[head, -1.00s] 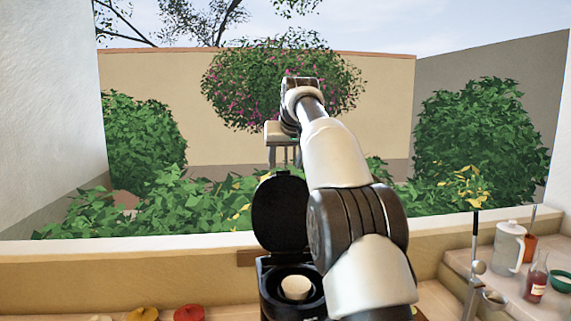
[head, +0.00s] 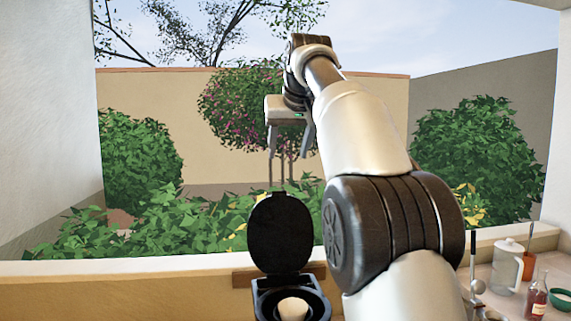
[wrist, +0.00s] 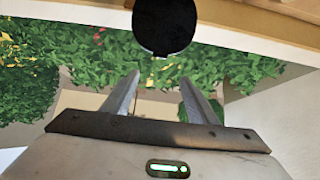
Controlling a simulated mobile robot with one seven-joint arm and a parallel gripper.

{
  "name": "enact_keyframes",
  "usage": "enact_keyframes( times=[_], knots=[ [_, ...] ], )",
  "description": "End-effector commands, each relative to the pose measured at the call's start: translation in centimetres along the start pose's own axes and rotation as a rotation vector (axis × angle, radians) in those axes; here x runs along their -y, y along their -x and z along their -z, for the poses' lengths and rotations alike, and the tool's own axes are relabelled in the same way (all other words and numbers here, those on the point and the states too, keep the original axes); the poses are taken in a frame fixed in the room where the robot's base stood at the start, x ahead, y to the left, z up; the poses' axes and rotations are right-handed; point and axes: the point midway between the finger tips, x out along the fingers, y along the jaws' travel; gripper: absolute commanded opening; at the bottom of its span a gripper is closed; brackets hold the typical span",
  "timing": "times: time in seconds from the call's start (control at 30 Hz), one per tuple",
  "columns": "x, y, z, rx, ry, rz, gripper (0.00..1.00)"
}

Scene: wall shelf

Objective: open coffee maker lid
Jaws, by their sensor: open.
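The black coffee maker (head: 262,300) stands at the bottom of the head view, partly cut off by the frame's lower edge. Its round black lid (head: 280,232) stands upright, raised from the body. A pale cup-shaped insert (head: 293,309) shows in the open top. My gripper (head: 289,157) is above the lid, fingers pointing down, open and empty, apart from the lid. In the wrist view the lid (wrist: 165,25) is at the top centre, beyond my open fingers (wrist: 160,92).
At the right, a white pitcher (head: 508,265), a red bottle (head: 536,296), an orange cup (head: 528,266) and a green bowl (head: 561,300) stand on a counter. A window ledge (head: 150,285) runs behind the coffee maker. Open air surrounds my gripper.

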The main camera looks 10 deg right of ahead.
Motion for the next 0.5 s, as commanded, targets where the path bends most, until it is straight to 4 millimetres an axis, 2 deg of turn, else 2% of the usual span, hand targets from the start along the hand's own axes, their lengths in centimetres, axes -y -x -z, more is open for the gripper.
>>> enact_keyframes(
  times=[0.1,0.2,0.5],
  knots=[
    [0.0,1.6,0.1,-0.001,0.000,0.000,0.53],
    [0.0,2.3,0.0,-0.001,0.000,0.000,0.53],
    [0.0,2.6,0.0,0.000,0.000,0.000,0.53]
  ],
)
